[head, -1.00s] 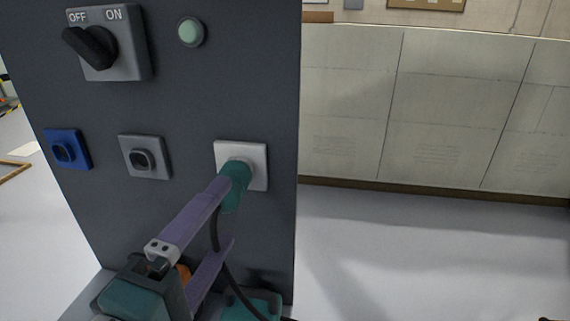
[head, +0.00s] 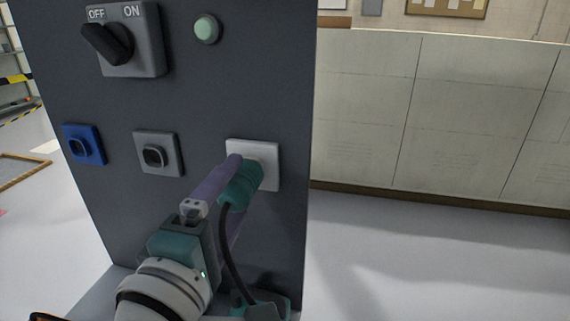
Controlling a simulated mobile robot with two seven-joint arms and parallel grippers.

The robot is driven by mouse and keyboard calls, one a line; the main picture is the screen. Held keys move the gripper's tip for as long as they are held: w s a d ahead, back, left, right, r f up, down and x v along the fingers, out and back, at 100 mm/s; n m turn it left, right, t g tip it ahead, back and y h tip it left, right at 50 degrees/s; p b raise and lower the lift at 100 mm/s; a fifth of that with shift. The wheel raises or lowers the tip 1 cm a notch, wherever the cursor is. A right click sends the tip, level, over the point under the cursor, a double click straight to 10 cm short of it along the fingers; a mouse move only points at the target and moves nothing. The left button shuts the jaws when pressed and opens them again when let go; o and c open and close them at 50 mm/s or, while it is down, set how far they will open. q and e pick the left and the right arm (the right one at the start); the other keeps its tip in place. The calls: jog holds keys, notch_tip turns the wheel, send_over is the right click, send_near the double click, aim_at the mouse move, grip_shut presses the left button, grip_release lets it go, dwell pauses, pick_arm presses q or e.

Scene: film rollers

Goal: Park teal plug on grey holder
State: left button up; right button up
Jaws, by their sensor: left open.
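The teal plug (head: 239,190) sits in the pale square socket plate (head: 266,154) at the right of the dark panel, with a black cable hanging from it. The grey holder (head: 158,153) is left of it and looks empty. My left gripper (head: 236,186) has purple fingers and is open at the plug. One finger reaches along the plug's upper left side; the other is mostly hidden behind the plug and cable. I cannot tell whether the fingers touch it. My right gripper is not in view.
A blue holder (head: 84,145) is at the panel's left. Above are a black OFF/ON rotary switch (head: 109,44) and a pale green round lamp (head: 207,28). A teal block (head: 262,307) sits low by the cable. The floor right of the panel is clear.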

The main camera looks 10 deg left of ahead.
aim_at(243, 180)
pick_arm(q)
jog(key=shift+w+d+b, duration=0.1)
jog(key=shift+w+b, duration=0.25)
jog(key=shift+w, duration=1.65)
jog(key=shift+c, duration=0.3)
grip_shut()
jog(key=shift+s+r, duration=0.1)
jog(key=shift+s, duration=0.5)
jog(key=shift+s+p, duration=0.75)
jog(key=shift+s, duration=1.65)
